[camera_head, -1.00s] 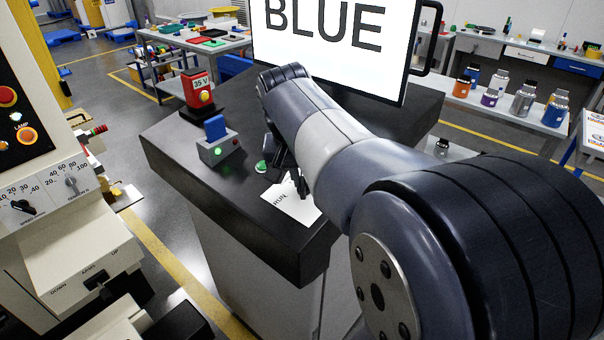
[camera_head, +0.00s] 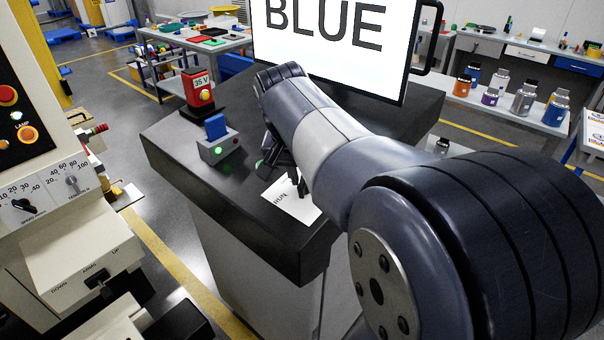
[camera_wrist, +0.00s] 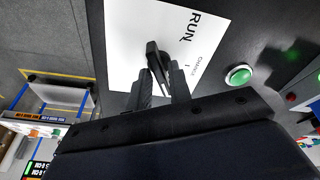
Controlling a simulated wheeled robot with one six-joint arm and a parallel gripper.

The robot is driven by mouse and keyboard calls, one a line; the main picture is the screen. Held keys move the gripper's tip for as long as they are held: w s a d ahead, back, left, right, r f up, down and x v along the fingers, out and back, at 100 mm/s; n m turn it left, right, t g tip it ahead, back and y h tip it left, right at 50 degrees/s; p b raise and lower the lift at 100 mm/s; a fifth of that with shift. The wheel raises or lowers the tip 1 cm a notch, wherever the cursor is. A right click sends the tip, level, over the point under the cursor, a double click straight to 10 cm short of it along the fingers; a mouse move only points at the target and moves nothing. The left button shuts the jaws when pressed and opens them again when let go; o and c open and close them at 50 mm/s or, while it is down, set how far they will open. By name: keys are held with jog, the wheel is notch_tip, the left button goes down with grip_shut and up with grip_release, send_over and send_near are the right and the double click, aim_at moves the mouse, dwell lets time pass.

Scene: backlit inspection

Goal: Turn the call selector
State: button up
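The call selector is a black knob (camera_wrist: 156,62) on a white plate (camera_wrist: 120,28) marked RUN, with smaller lettering by one side. In the head view the plate (camera_head: 288,204) lies on the dark bench top, and my arm partly covers it. My gripper (camera_wrist: 159,74) is at the knob, one finger on each side of it. Both fingers appear to touch the knob, though the contact is partly hidden. The knob's long handle lies between the fingers.
A green button (camera_wrist: 238,75) sits beside the plate. A grey box with a blue lever (camera_head: 217,140) and a red 35 V unit (camera_head: 198,92) stand left on the bench (camera_head: 262,235). A large screen reading BLUE (camera_head: 330,45) stands behind my arm.

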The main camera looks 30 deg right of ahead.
jog(key=shift+o, duration=1.2)
jog(key=shift+r, duration=0.15)
jog(key=v, duration=1)
jog(key=shift+r, duration=0.25)
jog(key=shift+f, duration=0.1)
jog(key=x, duration=1)
jog(key=shift+f, duration=0.35)
